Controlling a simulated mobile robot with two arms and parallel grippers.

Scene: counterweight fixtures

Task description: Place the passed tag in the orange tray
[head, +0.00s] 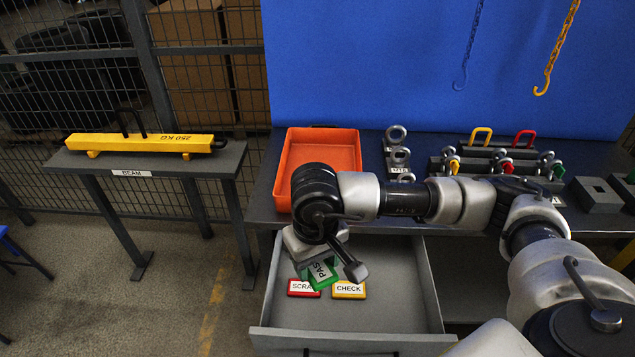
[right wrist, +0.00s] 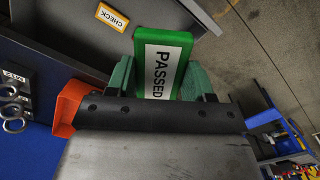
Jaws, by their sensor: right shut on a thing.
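The green passed tag (head: 320,273) is held in my right gripper (head: 326,270), above the open drawer. In the right wrist view the passed tag (right wrist: 162,65) sits between the fingers of my right gripper (right wrist: 160,80), which is shut on it, with its PASSED label facing the camera. The orange tray (head: 322,150) stands on the bench behind the arm; its front right part is hidden by my arm. Its orange edge also shows at the left in the right wrist view (right wrist: 68,108). My left gripper is not in view.
The open grey drawer (head: 395,305) holds a red scrap tag (head: 302,288) and a yellow check tag (head: 349,290). Shackles and metal eyes (head: 397,152) stand right of the tray. A yellow beam (head: 140,143) lies on a stand at left. Hooks (head: 545,85) hang at the back.

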